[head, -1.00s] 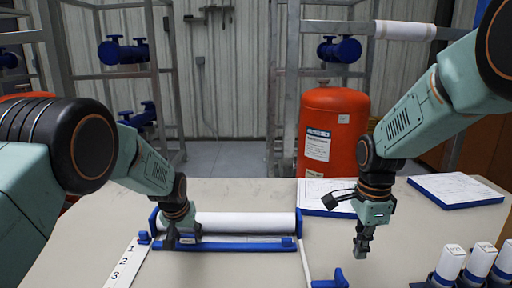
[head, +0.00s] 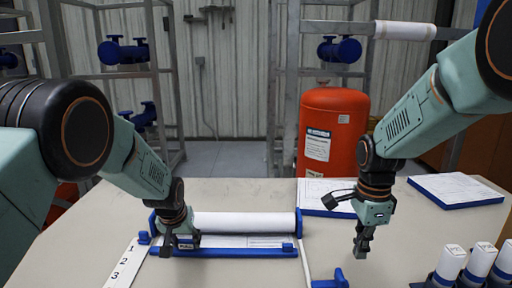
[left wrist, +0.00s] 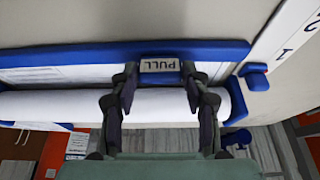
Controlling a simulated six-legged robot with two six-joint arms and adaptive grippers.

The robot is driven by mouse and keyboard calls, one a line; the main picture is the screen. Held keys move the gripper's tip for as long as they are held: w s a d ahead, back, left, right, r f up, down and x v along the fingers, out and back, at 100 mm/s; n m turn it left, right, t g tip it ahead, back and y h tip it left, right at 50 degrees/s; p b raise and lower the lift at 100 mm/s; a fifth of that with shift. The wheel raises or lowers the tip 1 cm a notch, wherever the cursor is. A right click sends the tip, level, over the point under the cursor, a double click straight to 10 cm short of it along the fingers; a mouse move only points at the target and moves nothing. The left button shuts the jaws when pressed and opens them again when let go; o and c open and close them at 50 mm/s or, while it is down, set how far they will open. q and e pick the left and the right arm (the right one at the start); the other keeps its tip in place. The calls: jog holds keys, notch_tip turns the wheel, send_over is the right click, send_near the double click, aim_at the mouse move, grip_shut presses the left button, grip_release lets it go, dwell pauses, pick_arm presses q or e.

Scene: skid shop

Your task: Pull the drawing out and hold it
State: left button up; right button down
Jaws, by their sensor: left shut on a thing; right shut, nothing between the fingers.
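A white roll (head: 245,222) lies in a blue holder. A strip of printed drawing (head: 250,241) shows between the roll and a blue pull bar (head: 222,252) in front of it. The bar bears a tab marked PULL (left wrist: 160,66). My left gripper (head: 169,250) is shut on the tab; in the left wrist view its fingers (left wrist: 160,84) stand at both sides of it. The rest of the sheet is hidden on the roll. My right gripper (head: 361,252) is shut and empty, to the right of the holder above the table.
A numbered white strip (head: 128,264) lies left of the holder. A blue fixture (head: 330,280) is at the front, and several white-capped cylinders (head: 480,262) stand front right. Papers on blue boards (head: 455,190) lie behind. A red tank (head: 333,130) stands beyond the table.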

pick_arm(q)
jog(key=shift+s, duration=0.7)
jog(key=shift+s+f, duration=0.1)
jog(key=shift+s, duration=1.8)
jog(key=shift+s, duration=1.75)
jog(key=shift+s+g, duration=0.9)
jog(key=shift+s, duration=0.8)
